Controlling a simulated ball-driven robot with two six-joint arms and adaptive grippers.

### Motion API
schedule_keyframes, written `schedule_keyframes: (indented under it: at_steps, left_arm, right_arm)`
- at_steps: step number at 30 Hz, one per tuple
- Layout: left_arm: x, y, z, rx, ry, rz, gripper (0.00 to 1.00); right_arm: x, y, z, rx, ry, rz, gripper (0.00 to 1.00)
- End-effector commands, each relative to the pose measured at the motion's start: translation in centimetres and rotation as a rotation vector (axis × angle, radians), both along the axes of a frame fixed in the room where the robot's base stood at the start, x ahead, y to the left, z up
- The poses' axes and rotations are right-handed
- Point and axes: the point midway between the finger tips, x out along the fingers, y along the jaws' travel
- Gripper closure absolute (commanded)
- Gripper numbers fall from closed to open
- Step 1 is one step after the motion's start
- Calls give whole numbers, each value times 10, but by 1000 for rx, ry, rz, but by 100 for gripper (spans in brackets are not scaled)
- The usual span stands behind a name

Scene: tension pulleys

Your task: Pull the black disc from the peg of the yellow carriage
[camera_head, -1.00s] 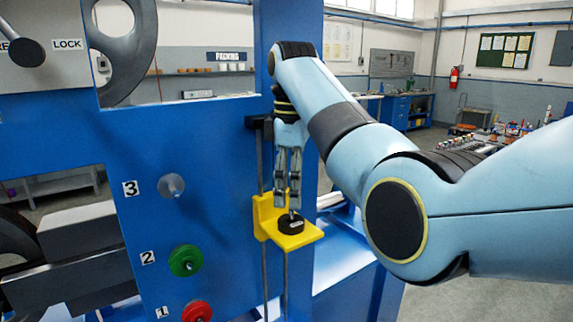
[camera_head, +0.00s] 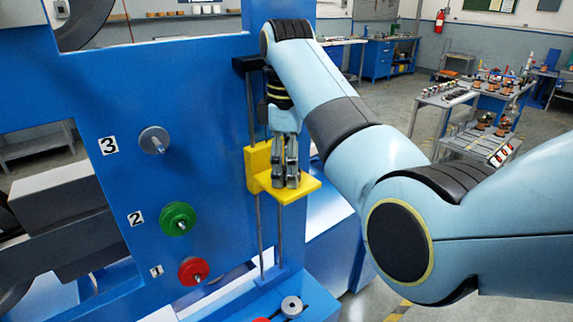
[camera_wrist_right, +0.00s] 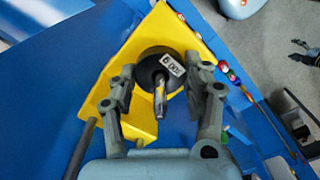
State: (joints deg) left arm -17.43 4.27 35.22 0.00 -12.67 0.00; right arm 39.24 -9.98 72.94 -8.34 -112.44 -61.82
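The yellow carriage (camera_head: 305,190) rides on vertical rods on the blue panel. In the right wrist view, the yellow carriage (camera_wrist_right: 195,50) carries the black disc (camera_wrist_right: 150,59), which has a small white label and sits around a metal peg (camera_wrist_right: 160,98). My right gripper (camera_head: 286,183) points down over the carriage, and its fingers hide the disc in the head view. In the right wrist view my right gripper (camera_wrist_right: 160,72) is open, with one finger on each side of the disc. I cannot tell whether they touch it. My left gripper is not in view.
The blue panel holds a grey disc (camera_head: 154,140) at 3, a green disc (camera_head: 178,218) at 2 and a red disc (camera_head: 193,271) at 1, left of the carriage. A cart (camera_head: 450,98) with parts stands farther right.

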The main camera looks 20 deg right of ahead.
Motion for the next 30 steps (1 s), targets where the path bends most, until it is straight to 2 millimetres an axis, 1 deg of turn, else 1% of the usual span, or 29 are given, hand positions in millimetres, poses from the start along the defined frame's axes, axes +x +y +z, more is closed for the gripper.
schedule_keyframes:
  at_steps: [1, 6, 9, 10, 16, 30]
  left_arm:
    - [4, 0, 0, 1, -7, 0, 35]
    - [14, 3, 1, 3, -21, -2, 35]
    - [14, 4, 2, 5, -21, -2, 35]
    - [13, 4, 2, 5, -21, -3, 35]
    - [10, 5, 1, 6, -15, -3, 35]
    - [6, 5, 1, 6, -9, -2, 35]
  right_arm:
    - [0, 0, 0, 0, 0, 0, 60]
    - [0, 0, 0, 0, 0, 0, 82]
    - [0, 0, 0, 0, 0, 0, 95]
    - [0, 0, 1, 0, -1, 0, 96]
    - [1, 0, 2, 0, -1, 0, 96]
    - [6, 1, 12, 0, -1, -2, 96]
